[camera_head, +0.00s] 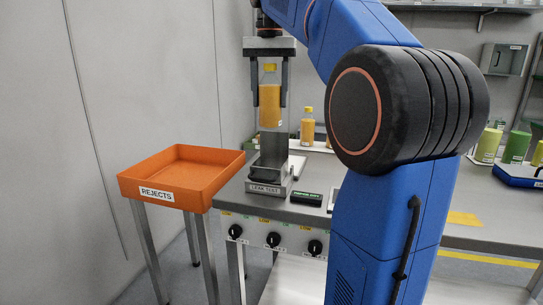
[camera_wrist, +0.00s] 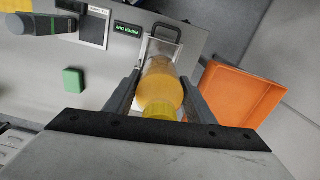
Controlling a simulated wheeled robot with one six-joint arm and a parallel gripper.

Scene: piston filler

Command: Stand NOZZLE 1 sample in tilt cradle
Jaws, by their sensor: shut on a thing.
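My gripper (camera_head: 269,98) is shut on an upright bottle of orange liquid (camera_head: 270,108) with a yellow cap, one finger on each side. The bottle is above the grey metal cradle labelled LEAK TEST (camera_head: 267,188), at the bench's left front corner. Whether its base touches the cradle, I cannot tell. In the wrist view the bottle (camera_wrist: 160,88) is between my fingers (camera_wrist: 160,100), cap towards the camera. The cradle, with a dark handle (camera_wrist: 167,32), shows partly behind it. The bottle's label is not readable.
An orange REJECTS tray (camera_head: 166,195) stands left of the bench. Another orange bottle (camera_head: 307,128) stands behind the cradle. A green-lettered PAPER DRY sign (camera_head: 307,199) lies right of the cradle. Knobs (camera_head: 273,239) line the bench front. Green cylinders (camera_head: 516,147) stand far right.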

